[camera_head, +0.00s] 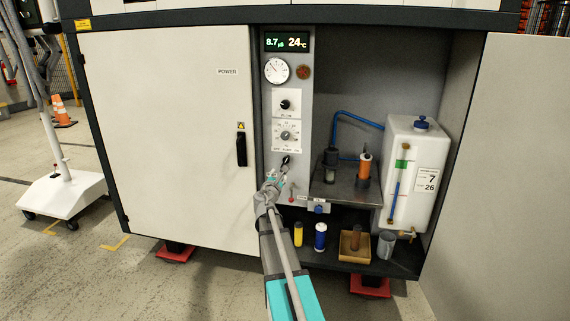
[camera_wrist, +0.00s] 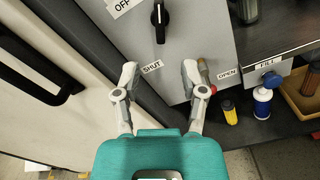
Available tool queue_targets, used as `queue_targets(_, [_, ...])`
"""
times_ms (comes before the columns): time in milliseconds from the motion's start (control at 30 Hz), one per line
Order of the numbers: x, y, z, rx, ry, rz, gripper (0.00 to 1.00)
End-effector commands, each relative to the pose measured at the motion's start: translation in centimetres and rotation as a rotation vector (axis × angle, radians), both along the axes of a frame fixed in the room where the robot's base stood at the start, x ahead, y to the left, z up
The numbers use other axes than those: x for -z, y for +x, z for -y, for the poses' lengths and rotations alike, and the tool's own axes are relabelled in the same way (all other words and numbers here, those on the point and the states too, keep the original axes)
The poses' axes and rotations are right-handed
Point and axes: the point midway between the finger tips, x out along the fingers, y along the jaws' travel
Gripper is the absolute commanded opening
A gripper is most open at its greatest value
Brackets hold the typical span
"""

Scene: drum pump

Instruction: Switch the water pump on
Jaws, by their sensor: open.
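A black rotary switch (camera_head: 285,160) sits low on the grey control panel (camera_head: 269,110), under a small label too blurred to read surely. In the wrist view the switch (camera_wrist: 158,14) stands near the top edge, its handle roughly upright, with an OFF label to its left. My gripper (camera_head: 273,179) is in front of the lower panel, just below the switch in the picture. In the wrist view its fingers (camera_wrist: 160,74) are spread and empty, below the switch. The SHUT label shows between the fingers. A red-tipped lever (camera_wrist: 203,72) shows beside the right fingertip; contact cannot be told.
A black door handle (camera_head: 241,148) is on the white door left of the panel. A white tank (camera_head: 411,170) stands at right, beside a shelf with bottles. Yellow (camera_head: 298,233) and blue (camera_head: 320,236) cylinders stand on the floor of the cabinet.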

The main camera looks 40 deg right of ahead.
Motion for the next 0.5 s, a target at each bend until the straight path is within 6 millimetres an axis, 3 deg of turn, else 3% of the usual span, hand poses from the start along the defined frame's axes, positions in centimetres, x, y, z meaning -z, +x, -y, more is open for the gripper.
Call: queue_targets(500, [0.0, 5.0, 6.1, 0.001, 0.0, 0.0, 0.54])
